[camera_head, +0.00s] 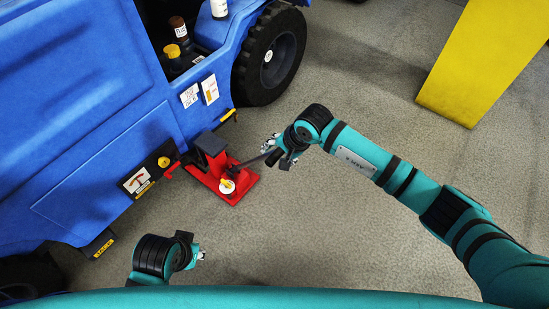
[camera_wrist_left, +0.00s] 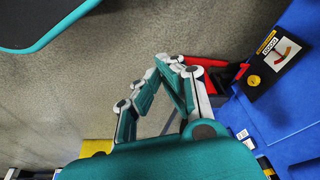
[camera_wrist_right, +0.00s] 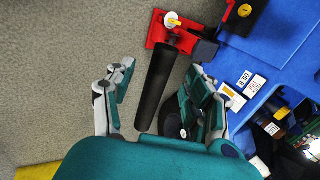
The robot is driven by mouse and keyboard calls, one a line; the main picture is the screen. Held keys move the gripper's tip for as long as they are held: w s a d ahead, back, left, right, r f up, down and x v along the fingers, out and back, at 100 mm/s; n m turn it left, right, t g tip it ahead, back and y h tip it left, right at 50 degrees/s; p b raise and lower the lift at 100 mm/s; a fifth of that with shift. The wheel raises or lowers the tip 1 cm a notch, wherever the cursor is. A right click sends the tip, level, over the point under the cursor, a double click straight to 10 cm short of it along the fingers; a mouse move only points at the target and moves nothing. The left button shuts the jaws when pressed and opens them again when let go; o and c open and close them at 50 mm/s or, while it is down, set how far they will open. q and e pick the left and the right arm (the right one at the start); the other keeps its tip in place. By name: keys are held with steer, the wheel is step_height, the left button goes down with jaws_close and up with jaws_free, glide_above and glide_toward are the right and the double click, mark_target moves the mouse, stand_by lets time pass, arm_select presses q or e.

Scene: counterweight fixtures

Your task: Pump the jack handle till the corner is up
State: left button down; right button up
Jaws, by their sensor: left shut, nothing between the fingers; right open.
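A red floor jack (camera_head: 236,194) stands on the floor beside the blue vehicle (camera_head: 120,130), its dark head block near the vehicle's lower edge. Its black jack handle (camera_wrist_right: 155,88) slopes up from the jack toward my right gripper (camera_head: 270,148). In the right wrist view my right gripper (camera_wrist_right: 158,82) is open, with the handle running between its spread fingers; I see no contact. My left gripper (camera_head: 200,255) is shut and empty, low over the floor near the front. In the left wrist view its fingertips (camera_wrist_left: 172,60) are together, with part of the red jack behind them.
A gauge plate (camera_head: 137,181) with a red mark and a yellow knob sit on the vehicle's side. A black wheel (camera_head: 270,57) stands behind the jack. Bottles stand in an opening above. A yellow block (camera_head: 485,60) is at the far right. The floor between is clear.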

mark_target(276, 156)
steer(key=shift+w+a+f+b, duration=0.15)
steer(key=shift+a+f+b, duration=0.05)
steer(key=shift+f+b, duration=0.45)
steer(key=shift+w+a+f+b, duration=0.1)
steer(key=shift+a+f+b, duration=0.05)
steer(key=shift+f+b, duration=0.4)
steer(key=shift+w+a+f+b, duration=0.2)
steer(key=shift+f+b, duration=0.1)
steer(key=shift+b, duration=0.25)
arm_select(q)
step_height(276, 156, up, 3)
steer(key=shift+r+t, duration=0.1)
steer(key=shift+t, duration=0.4)
arm_select(e)
steer(key=shift+r, duration=0.1)
jaws_close()
